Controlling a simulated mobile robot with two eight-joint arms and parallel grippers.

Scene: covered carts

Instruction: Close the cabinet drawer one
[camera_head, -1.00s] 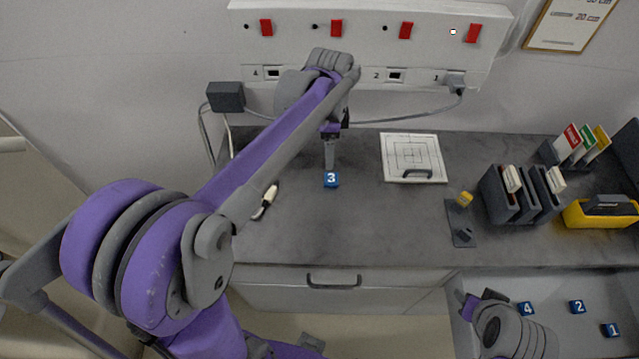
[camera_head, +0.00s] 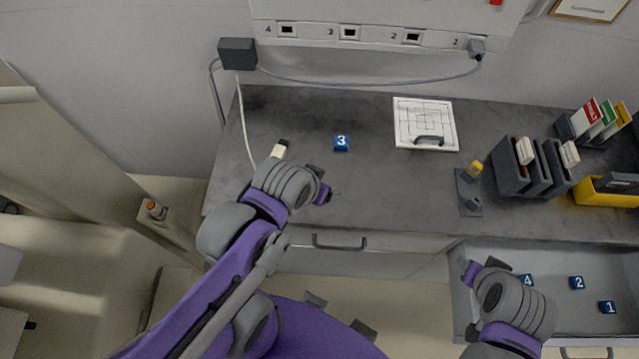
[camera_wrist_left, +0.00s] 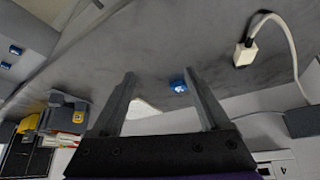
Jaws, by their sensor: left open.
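The open drawer (camera_head: 550,262) juts out at the right below the counter, with several numbered blue cubes inside and its handle (camera_head: 588,352) at the bottom edge of the head view. Another drawer (camera_head: 340,262), with a dark handle (camera_head: 340,243), is shut to its left. My left gripper (camera_head: 322,192) is above the counter's front part, left of the open drawer. In the left wrist view its two fingers (camera_wrist_left: 158,75) are apart with nothing between them. My right gripper (camera_head: 468,272) is at the open drawer's left side; its fingers are too unclear to judge.
Blue cube 3 (camera_head: 341,143) lies on the counter (camera_head: 300,120), beyond my left gripper. A white board (camera_head: 425,120), dark file holders (camera_head: 530,168) and a yellow bin (camera_head: 608,190) stand further right. A white cable plug (camera_head: 279,150) lies at left.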

